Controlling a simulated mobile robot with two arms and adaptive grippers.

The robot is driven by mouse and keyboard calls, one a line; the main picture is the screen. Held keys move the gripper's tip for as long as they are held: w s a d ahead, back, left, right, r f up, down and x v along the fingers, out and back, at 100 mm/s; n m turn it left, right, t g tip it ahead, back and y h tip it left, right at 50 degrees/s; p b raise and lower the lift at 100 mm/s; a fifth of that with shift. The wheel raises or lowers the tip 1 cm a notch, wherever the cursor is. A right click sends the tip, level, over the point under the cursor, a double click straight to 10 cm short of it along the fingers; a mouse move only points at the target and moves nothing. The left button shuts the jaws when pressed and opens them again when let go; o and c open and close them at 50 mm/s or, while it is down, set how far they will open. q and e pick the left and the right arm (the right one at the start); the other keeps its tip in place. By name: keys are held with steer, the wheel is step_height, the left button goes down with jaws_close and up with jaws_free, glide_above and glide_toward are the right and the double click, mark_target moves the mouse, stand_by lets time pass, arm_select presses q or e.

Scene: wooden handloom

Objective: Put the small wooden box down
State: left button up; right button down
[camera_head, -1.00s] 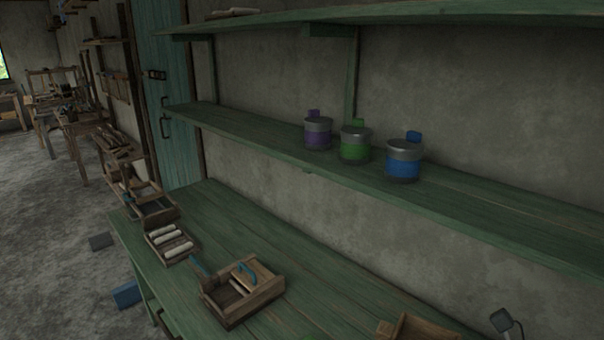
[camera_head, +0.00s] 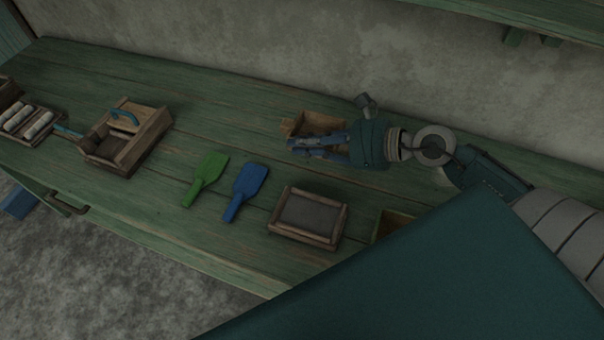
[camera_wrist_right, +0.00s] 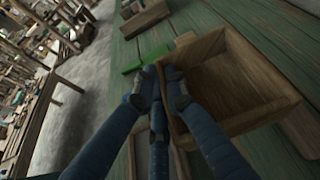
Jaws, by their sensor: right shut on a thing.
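The small wooden box (camera_head: 320,123) is an open, empty brown box near the back of the green bench, close to the wall. My right gripper (camera_head: 305,147) is in front of it and partly hides it. In the right wrist view the box (camera_wrist_right: 235,85) fills the right side, and the blue-grey fingers of the gripper (camera_wrist_right: 160,90) are shut on its near side wall. The box looks roughly level. I cannot tell whether its bottom touches the bench. My left gripper is not in view.
On the green bench (camera_head: 225,125) lie a green paddle (camera_head: 206,178) and a blue paddle (camera_head: 246,190). A framed tray (camera_head: 309,217) is front right, beside another partly hidden box (camera_head: 390,222). A divided box with a blue handle (camera_head: 125,140) is left.

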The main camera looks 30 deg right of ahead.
mark_target(303, 184)
step_height(303, 184, down, 12)
steer(key=shift+b, duration=0.6)
steer(key=shift+f, duration=0.1)
steer(key=shift+f, duration=0.15)
steer(key=c, duration=2.1)
jaws_free()
